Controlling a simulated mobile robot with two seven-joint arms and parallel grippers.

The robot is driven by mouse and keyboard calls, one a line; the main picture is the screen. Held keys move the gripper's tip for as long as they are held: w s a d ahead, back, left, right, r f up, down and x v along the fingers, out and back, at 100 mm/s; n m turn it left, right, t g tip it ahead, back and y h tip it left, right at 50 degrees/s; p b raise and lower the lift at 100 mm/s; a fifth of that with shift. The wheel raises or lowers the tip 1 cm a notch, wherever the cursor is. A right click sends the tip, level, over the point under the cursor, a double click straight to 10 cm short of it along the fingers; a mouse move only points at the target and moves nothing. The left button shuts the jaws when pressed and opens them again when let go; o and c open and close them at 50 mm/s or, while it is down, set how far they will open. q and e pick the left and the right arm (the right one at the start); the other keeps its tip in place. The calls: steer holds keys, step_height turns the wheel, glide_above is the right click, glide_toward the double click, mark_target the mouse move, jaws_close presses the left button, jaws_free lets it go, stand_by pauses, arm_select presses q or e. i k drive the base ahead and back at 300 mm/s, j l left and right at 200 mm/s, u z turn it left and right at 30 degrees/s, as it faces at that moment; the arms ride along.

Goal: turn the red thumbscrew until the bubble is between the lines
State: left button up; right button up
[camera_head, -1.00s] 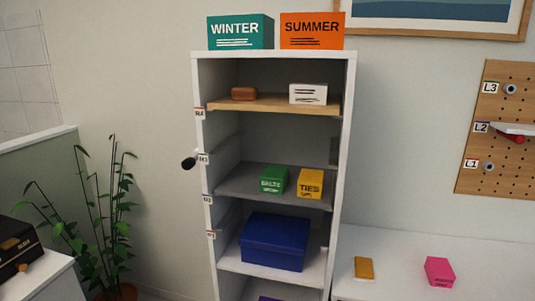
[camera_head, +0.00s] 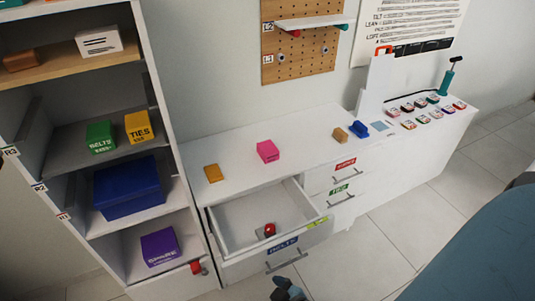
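A red knob-like piece (camera_head: 296,33) sits under the left part of a white shelf (camera_head: 310,22) on the pegboard, by the L2 label. A teal piece (camera_head: 344,27) is at that shelf's right end. A small red object (camera_head: 270,230) lies in the open drawer, and another red knob (camera_head: 196,267) is low at the wardrobe's right edge. I cannot tell which red piece is the thumbscrew. A yellow-green strip (camera_head: 317,222) is on the drawer's edge; no bubble or lines can be made out. Neither gripper is clearly seen.
The open drawer (camera_head: 230,239) juts out from the white cabinet. On its top are a yellow box (camera_head: 213,173), a pink box (camera_head: 268,151), a blue object (camera_head: 358,129) and several small labelled items. The wardrobe (camera_head: 160,110) stands left. Tiled floor (camera_head: 375,250) is clear in front.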

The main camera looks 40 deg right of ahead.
mark_target(269, 228)
steer(key=z, duration=0.35)
steer(key=l+z, duration=0.15)
steer(key=z, duration=0.6)
steer(key=i, duration=0.05)
